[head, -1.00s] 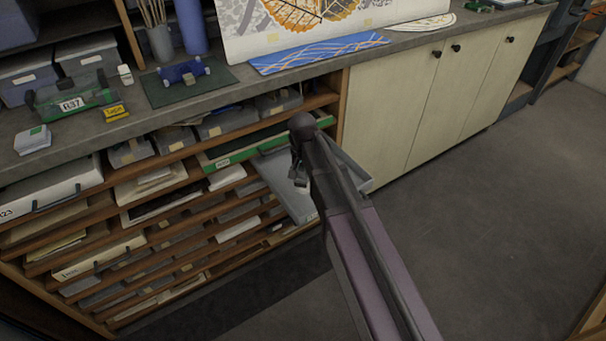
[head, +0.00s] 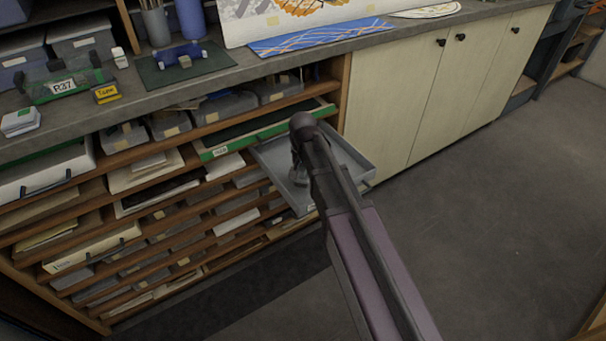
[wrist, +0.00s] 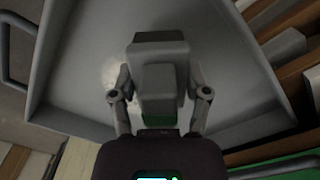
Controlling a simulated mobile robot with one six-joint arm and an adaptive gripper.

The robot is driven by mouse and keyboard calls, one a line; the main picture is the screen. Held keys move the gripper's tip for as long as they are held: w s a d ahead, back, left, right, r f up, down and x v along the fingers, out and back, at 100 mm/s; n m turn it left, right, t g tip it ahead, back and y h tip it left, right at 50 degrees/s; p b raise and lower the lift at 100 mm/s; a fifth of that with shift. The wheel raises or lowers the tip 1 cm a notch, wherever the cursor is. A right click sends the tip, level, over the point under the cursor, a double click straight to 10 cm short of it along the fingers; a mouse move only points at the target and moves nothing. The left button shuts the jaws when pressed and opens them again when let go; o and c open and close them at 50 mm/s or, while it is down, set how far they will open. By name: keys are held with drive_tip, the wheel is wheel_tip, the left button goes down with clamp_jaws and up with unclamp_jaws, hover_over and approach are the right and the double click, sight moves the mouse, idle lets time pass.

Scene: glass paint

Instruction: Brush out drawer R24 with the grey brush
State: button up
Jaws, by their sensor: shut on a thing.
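A shallow grey drawer (head: 345,160) stands pulled out of the rack, below a green-fronted one. Its small front label is too small to read, so I cannot confirm it is R24. My gripper (head: 298,178) is over the left part of this drawer, partly hidden by my arm. In the wrist view my gripper (wrist: 160,98) is shut on the grey brush (wrist: 158,48), a blocky piece with some green at its near end. The brush is over the drawer floor (wrist: 85,60); its underside is hidden, so I cannot tell whether it touches. A pale patch (wrist: 108,72) shows on the floor beside it.
The green-fronted drawer (head: 265,133) juts out just above. Packed shelves (head: 110,235) lie to the left, and closed cream cabinets (head: 395,105) to the right. The worktop (head: 215,85) above holds a green R37 case (head: 63,87) and patterned panels. The floor (head: 480,220) at right is clear.

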drive_tip(key=shift+f, duration=0.45)
drive_tip(key=shift+f+b, duration=1)
drive_tip(key=shift+b, duration=0.25)
idle(0.6)
drive_tip(key=shift+w+d, duration=0.1)
drive_tip(key=shift+d, duration=0.05)
drive_tip(key=shift+w+d+r, duration=0.1)
drive_tip(key=shift+w+d, duration=0.4)
drive_tip(key=shift+d, duration=0.25)
drive_tip(key=shift+w+d+r, duration=0.1)
drive_tip(key=shift+w+d, duration=0.35)
drive_tip(key=shift+d, duration=0.25)
drive_tip(key=shift+w+d+f, duration=0.1)
drive_tip(key=shift+w+d, duration=0.45)
drive_tip(key=shift+d, duration=0.25)
drive_tip(key=shift+w+d+f, duration=0.1)
drive_tip(key=shift+w+d, duration=0.4)
drive_tip(key=shift+d, duration=0.3)
drive_tip(key=shift+w+d, duration=0.1)
drive_tip(key=shift+w+d+r, duration=0.1)
drive_tip(key=shift+w+d, duration=0.4)
drive_tip(key=shift+d, duration=0.25)
drive_tip(key=shift+w+d, duration=0.5)
drive_tip(key=shift+d, duration=0.2)
